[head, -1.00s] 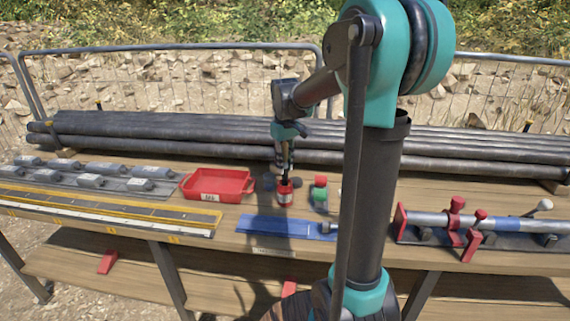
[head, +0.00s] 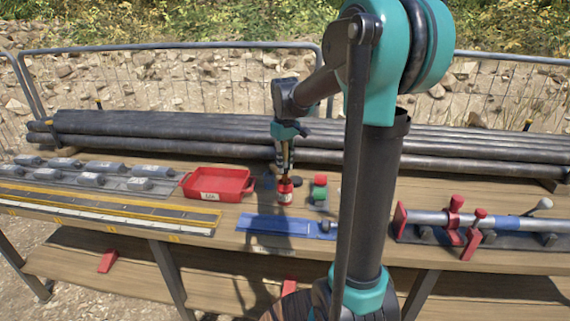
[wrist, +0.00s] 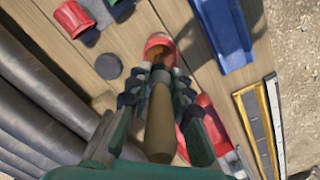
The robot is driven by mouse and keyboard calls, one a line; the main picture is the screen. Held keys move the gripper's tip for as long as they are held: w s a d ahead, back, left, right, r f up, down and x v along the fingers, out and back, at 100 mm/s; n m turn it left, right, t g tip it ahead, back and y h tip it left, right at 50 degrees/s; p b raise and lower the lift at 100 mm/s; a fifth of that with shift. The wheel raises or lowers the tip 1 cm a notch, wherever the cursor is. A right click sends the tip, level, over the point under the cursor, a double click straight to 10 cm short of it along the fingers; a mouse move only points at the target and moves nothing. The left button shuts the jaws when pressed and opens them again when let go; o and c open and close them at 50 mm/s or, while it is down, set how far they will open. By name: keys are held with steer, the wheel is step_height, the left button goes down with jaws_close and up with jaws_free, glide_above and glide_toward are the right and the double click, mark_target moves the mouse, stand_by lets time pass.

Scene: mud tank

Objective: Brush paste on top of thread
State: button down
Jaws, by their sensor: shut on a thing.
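My gripper (head: 286,163) is shut on a brush with a wooden handle (wrist: 160,122). The handle lies between the two fingers in the wrist view. The brush points down into a small red pot (head: 285,190) on the bench, which also shows in the wrist view (wrist: 162,42). The bristles are hidden, and the paste cannot be made out clearly. A grey pipe (head: 432,218) with a blue band (head: 507,222) lies in red clamps at the right, well apart from my gripper. I cannot make out its thread.
A red tray (head: 190,187) stands left of the pot. A blue tray (head: 262,224) lies in front. A dark disc (wrist: 108,66), a red cap (head: 320,181) and a green one (head: 319,194) are near the pot. Long dark pipes (head: 160,128) line the back.

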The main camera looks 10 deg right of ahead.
mark_target(285, 161)
steer(key=shift+r, duration=3.5)
